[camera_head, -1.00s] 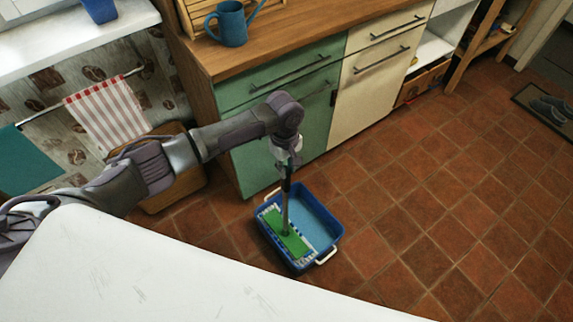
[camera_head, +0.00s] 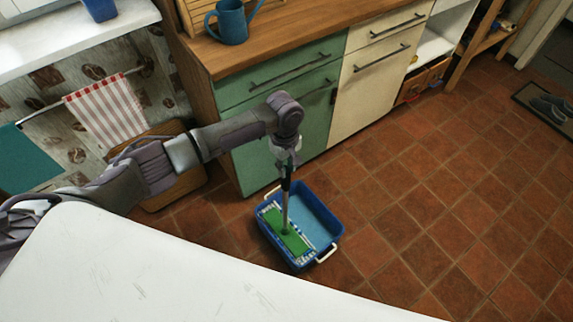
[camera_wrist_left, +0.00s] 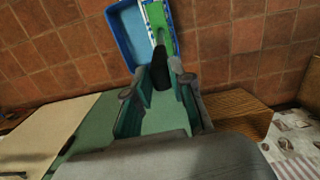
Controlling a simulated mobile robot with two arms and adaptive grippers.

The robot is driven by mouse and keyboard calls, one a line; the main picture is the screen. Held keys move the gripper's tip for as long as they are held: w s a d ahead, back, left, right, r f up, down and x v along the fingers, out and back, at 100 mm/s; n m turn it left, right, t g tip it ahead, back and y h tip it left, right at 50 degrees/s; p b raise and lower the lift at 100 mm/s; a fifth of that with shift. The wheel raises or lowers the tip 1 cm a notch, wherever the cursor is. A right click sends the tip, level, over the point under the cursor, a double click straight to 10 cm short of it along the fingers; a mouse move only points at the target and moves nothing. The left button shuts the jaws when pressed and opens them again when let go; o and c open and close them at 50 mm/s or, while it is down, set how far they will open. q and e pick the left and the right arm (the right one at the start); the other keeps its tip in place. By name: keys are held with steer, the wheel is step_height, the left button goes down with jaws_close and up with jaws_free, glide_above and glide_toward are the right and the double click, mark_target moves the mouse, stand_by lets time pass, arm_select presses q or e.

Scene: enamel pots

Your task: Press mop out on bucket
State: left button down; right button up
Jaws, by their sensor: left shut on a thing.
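The mop has a green flat head (camera_head: 291,240) with white edges and a thin grey handle (camera_head: 285,207). Its head lies on the left part of the blue bucket (camera_head: 329,221), a rectangular tub with a white handle. My left gripper (camera_head: 286,170) is above the bucket, shut on the upper end of the mop handle, which stands nearly upright. In the left wrist view the dark grip of the mop (camera_wrist_left: 160,72) sits between the fingers, with the green head and the bucket (camera_wrist_left: 124,32) beyond. My right gripper is not in view.
Green and cream cabinets (camera_head: 283,130) stand just behind the bucket, under a wooden counter with a blue watering can (camera_head: 232,22). A white surface (camera_head: 150,270) fills the lower left front.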

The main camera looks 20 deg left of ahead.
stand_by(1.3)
arm_select(q)
step_height(320, 180, up, 9)
steer(key=p, duration=1.1)
